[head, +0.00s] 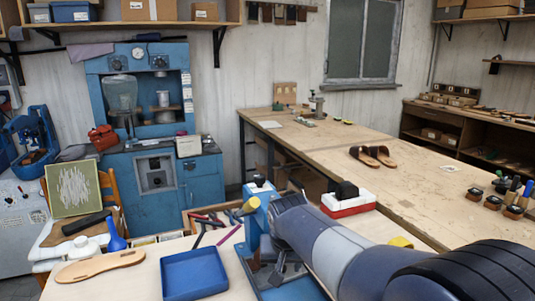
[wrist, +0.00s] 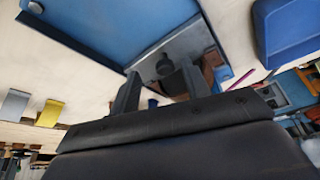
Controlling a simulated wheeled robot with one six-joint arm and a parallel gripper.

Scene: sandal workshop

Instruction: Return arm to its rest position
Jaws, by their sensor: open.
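My arm reaches in from the lower right of the head view and ends over the near bench, beside a blue upright fixture (head: 255,212). My gripper (wrist: 160,84) shows in the wrist view with its two dark fingers apart. Nothing is visibly held between them; a dark shape shows beyond the gap, too unclear to name. A large blue panel (wrist: 85,35) lies close beyond the fingers. In the head view my arm hides part of the fixture and the bench.
A blue tray (head: 195,276) and a tan sole (head: 100,267) lie on the near bench. A red and white box (head: 348,203) stands just behind my arm. A pair of sandals (head: 372,156) lies on the long table (head: 330,143), whose middle has clear room.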

